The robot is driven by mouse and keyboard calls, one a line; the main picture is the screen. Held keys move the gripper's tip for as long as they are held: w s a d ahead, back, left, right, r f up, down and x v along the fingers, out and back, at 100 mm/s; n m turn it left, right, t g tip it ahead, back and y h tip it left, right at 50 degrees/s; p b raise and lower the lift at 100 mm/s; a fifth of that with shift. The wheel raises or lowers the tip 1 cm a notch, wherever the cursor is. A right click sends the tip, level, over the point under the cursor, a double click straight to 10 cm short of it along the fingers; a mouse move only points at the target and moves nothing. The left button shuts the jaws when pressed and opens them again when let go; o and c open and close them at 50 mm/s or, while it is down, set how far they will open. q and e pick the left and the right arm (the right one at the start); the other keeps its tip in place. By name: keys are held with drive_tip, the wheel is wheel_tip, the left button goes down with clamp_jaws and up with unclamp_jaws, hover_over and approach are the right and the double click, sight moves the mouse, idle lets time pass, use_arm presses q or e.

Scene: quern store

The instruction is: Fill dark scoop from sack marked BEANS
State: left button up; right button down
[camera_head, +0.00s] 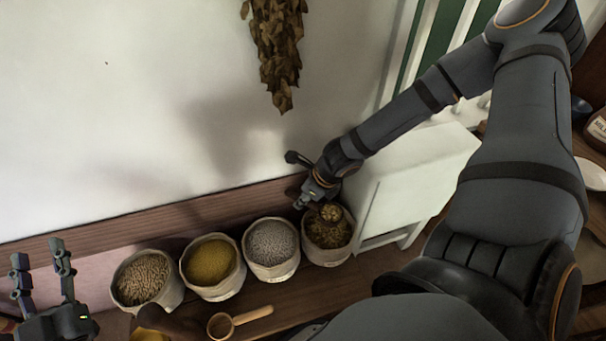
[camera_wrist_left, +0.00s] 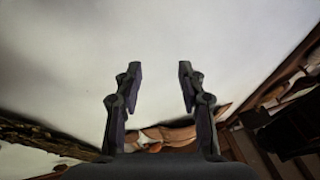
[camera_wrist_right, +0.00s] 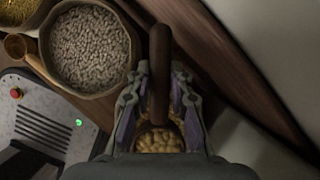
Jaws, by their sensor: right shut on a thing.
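My right gripper (camera_head: 314,196) is shut on the dark scoop (camera_head: 330,213) at the rightmost sack (camera_head: 329,262). In the right wrist view, the dark brown handle (camera_wrist_right: 160,75) rises between the fingers. The scoop's bowl is heaped with yellow-brown beans. The sack holds similar yellow-brown pieces. I cannot tell whether the bowl touches them. The other sacks hold grey grains (camera_head: 272,242), yellow grains (camera_head: 208,261) and tan pieces (camera_head: 143,277). No sack's marking is readable. My left gripper (camera_head: 40,256) is open and empty at the lower left; it also shows in the left wrist view (camera_wrist_left: 158,75).
A light wooden scoop (camera_head: 222,325) lies in front of the sacks. A white stand (camera_head: 405,180) is close to the right of the rightmost sack. A wall rises behind the sacks, with a dried bunch (camera_head: 277,50) hanging on it. A jar (camera_head: 598,128) is at far right.

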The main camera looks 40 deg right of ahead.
drive_tip(key=shift+r, duration=0.2)
drive_tip(key=shift+r+p, duration=0.2)
drive_tip(key=shift+p, duration=0.35)
drive_tip(key=shift+r, duration=0.15)
use_arm(q)
drive_tip(key=s+f+g, duration=0.2)
drive_tip(key=f+g, duration=0.2)
drive_tip(key=f, duration=0.5)
drive_tip(key=s+f+g+p, duration=0.1)
drive_tip(key=f+g, duration=0.4)
drive_tip(key=f, duration=0.5)
drive_tip(key=shift+s+d+f+n, duration=0.2)
drive_tip(key=shift+s+d+n, duration=0.05)
drive_tip(key=shift+s+n, duration=0.1)
use_arm(e)
drive_tip(key=shift+r, duration=0.15)
